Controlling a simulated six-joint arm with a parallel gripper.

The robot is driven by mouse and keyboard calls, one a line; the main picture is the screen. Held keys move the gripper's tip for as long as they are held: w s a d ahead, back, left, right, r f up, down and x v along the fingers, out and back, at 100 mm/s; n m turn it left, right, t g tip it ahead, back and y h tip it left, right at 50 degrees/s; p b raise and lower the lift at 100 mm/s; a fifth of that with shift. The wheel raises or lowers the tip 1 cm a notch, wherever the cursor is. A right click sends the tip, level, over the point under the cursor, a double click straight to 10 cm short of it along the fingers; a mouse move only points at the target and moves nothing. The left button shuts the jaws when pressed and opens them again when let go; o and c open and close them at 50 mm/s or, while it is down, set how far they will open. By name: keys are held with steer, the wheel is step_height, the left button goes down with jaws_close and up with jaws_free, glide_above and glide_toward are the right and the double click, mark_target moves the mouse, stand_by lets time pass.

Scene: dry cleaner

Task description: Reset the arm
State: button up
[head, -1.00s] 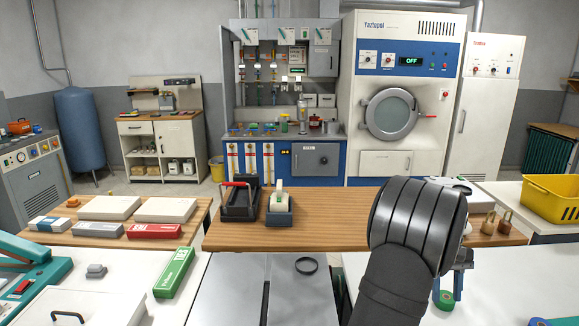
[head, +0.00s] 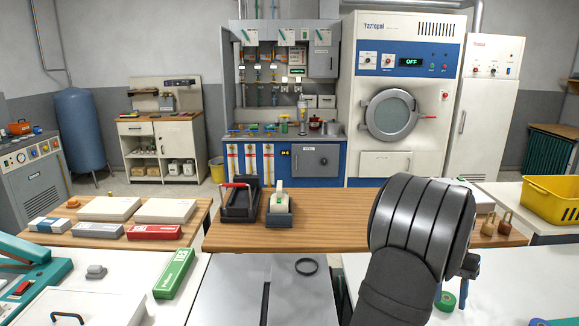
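My black, rounded arm link (head: 420,230) fills the lower right of the head view and hides most of what lies behind it. A small blue-grey part at the end of my arm, seemingly my gripper (head: 468,268), peeks out just right of the link, above the white table at right. Its fingers are mostly hidden, so I cannot tell whether it is open or shut, and no held thing shows. A green tape roll (head: 445,301) lies on that table, left of and below this part.
A yellow basket (head: 555,203) stands at right. A green box (head: 174,273) lies on the left white table.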

steer(key=shift+s+m, duration=0.1)
steer(key=shift+m, duration=0.4)
stand_by(1.2)
